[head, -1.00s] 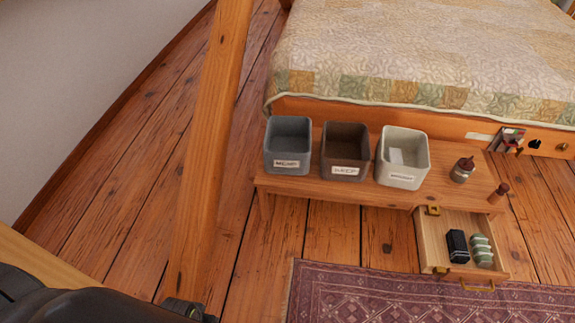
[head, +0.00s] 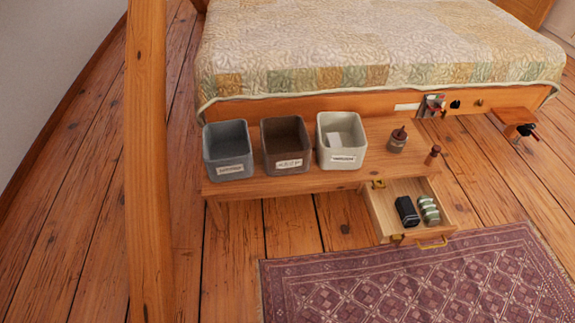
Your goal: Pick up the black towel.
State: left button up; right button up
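A black rolled or folded item (head: 407,211), which looks like the black towel, lies in the open drawer (head: 383,219) of the low wooden bench. A pale green striped item (head: 429,209) lies right beside it on its right. Neither of my grippers shows in the head view now, so I cannot see their state.
Three bins, grey (head: 228,150), brown (head: 286,144) and white (head: 341,140), stand on the bench (head: 300,183). A small brown-topped jar (head: 397,140) stands right of them. A timber post (head: 147,160) rises at left. A patterned rug (head: 420,280) lies in front; the bed (head: 370,50) is behind.

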aim_at(407, 213)
jog(key=z, duration=1.15)
